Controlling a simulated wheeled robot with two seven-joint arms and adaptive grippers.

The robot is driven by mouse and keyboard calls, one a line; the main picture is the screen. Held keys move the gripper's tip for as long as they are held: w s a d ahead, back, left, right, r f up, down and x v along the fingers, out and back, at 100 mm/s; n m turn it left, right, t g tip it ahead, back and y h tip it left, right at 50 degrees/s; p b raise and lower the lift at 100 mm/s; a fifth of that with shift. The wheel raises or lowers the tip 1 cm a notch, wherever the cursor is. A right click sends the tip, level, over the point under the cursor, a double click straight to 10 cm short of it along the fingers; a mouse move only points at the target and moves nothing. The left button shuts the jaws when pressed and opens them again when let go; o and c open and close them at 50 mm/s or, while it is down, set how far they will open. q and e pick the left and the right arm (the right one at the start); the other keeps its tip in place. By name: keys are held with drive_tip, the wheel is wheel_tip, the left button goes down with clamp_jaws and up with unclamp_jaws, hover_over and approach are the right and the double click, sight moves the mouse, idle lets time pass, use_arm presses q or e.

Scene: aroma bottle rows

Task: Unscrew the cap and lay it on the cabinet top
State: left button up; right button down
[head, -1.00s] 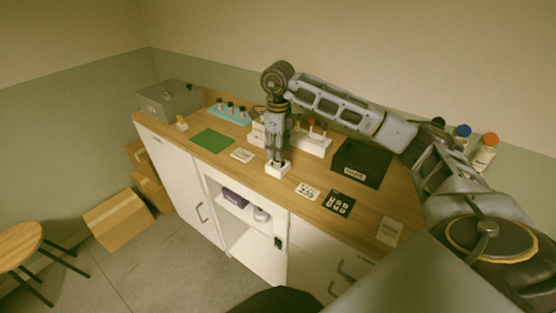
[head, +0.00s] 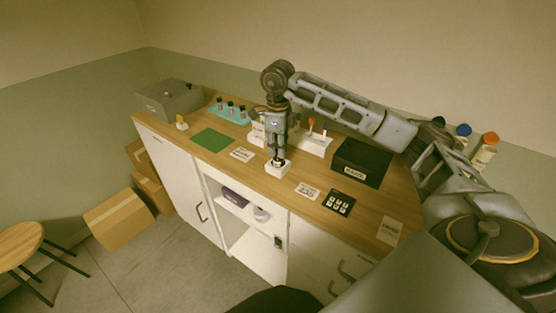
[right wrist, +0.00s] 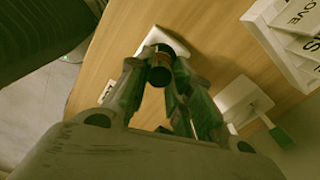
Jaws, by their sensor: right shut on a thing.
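My right gripper (head: 278,156) points straight down at the front of the wooden cabinet top (head: 240,172). Its fingers are shut on a dark cap (right wrist: 160,76), seen end-on between them in the right wrist view. An amber-brown bottle part (right wrist: 163,51) shows beside the cap. A white block holder (head: 277,171) stands under the fingertips on the cabinet top. The fingers hide much of the bottle, and I cannot tell whether cap and bottle are still joined. My left gripper is not in view.
A green mat (head: 212,141) and a white label card (head: 241,154) lie left of the holder. Behind are a teal rack (head: 229,114) with dark-capped bottles and a white rack (head: 316,145). A black box (head: 361,163) stands right. Bare wood separates the mat and front edge.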

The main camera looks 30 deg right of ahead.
drive_tip(key=shift+n+b, duration=0.4)
drive_tip(key=shift+n, duration=2.1)
drive_tip(key=shift+n+b, duration=0.35)
drive_tip(key=shift+n, duration=1.75)
drive_tip(key=shift+n+b, duration=0.35)
drive_tip(key=shift+n, duration=1.55)
drive_tip(key=shift+n+b, duration=0.3)
drive_tip(key=shift+n, duration=1.8)
drive_tip(key=shift+r+p, duration=0.7)
drive_tip(key=shift+r, duration=0.4)
drive_tip(key=shift+r, duration=0.15)
drive_tip(key=shift+r+p, duration=1.35)
drive_tip(key=shift+r, duration=0.6)
